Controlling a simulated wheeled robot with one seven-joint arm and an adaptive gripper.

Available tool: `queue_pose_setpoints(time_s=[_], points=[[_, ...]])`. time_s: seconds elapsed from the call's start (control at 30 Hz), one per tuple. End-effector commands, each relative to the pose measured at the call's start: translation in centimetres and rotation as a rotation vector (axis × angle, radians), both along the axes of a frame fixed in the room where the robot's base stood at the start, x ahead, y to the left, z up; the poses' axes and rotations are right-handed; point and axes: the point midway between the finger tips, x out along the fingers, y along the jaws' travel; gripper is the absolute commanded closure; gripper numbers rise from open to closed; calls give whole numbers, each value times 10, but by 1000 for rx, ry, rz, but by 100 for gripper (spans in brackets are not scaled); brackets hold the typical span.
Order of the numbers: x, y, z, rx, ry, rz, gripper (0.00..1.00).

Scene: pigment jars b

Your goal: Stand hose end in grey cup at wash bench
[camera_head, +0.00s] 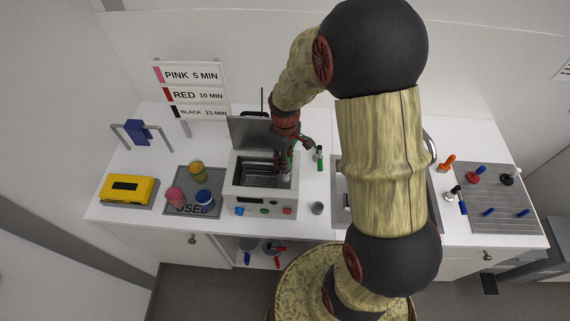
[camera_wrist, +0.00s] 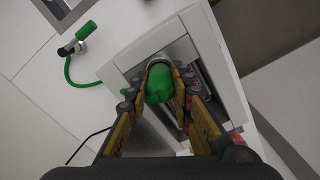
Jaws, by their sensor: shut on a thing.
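My gripper (camera_wrist: 162,88) is shut on a green-topped object (camera_wrist: 158,85) with a pale grey lower part. In the head view my gripper (camera_head: 287,165) is over the open steel bath on the bench. I cannot tell whether the held object touches the bath floor. A short green hose (camera_wrist: 68,70) with a green and grey end (camera_wrist: 75,42) lies beside the bath in the wrist view; a green piece, probably the same hose end, shows right of the bath in the head view (camera_head: 319,157). The small grey cup (camera_head: 317,208) stands on the bench at the bath's front right, apart from my gripper.
The bath (camera_head: 238,190) has its lid raised behind. A mat (camera_head: 180,205) with several coloured jars and a yellow box (camera_head: 128,189) are on the left. A sink (camera_head: 338,190) is partly hidden by my arm. A grey tray (camera_head: 490,200) with tools is at right.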

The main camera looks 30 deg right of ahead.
Motion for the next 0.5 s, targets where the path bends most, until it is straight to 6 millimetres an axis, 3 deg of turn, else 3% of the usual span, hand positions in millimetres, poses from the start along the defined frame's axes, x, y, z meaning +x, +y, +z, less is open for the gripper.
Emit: queue_pose_setpoints(time_s=[0.5], points=[[0, 0, 8, 0, 0, 0, 100]])
